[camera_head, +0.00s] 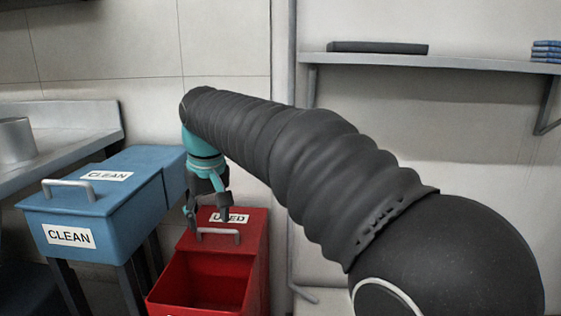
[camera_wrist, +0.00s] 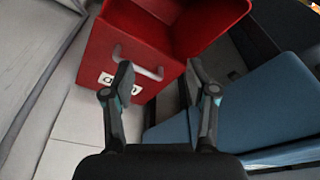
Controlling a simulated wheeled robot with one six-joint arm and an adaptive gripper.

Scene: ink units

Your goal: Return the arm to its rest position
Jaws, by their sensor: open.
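My arm, in a ribbed black sleeve, stretches from the lower right to the upper left of the head view. My gripper (camera_head: 207,222) hangs down from its teal wrist over the back of the red bin marked USED (camera_head: 255,262). In the wrist view my gripper (camera_wrist: 158,78) is open, with nothing between its fingers. The red bin (camera_wrist: 95,50) lies beyond the fingertips there, with its pale handle (camera_wrist: 140,65) and label near the left finger. I cannot tell whether a finger touches the bin.
A blue bin marked CLEAN (camera_head: 110,225) stands just left of the red bin; it also shows in the wrist view (camera_wrist: 265,105). A metal counter (camera_head: 75,140) with a steel pot (camera_head: 15,141) is at far left. A wall shelf (camera_head: 440,61) holds a dark flat item (camera_head: 378,47) and a blue stack (camera_head: 546,52).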

